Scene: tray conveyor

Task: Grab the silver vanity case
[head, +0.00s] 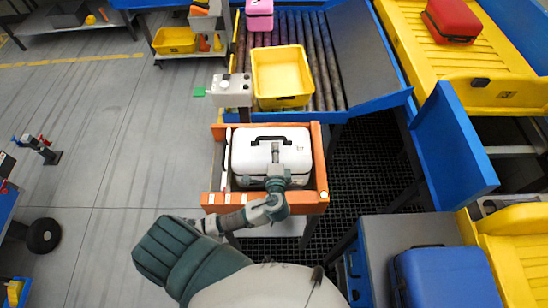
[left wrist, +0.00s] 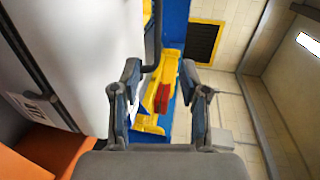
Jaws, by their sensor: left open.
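The silver vanity case (head: 245,160), pale with a black top handle (head: 262,140), sits in an orange-framed tray (head: 222,198). My left gripper (head: 275,152) is over the case, its fingertips close to the handle. In the left wrist view, the case (left wrist: 85,45) fills the left side and its dark handle (left wrist: 153,40) stands at its edge. My right gripper is not in view.
A yellow bin (head: 280,75) and a pink case (head: 259,15) are on the rollers behind. A red case (head: 452,20) is on the yellow conveyor at the upper right. A blue case (head: 445,278) is at the lower right. The floor at left is mostly clear.

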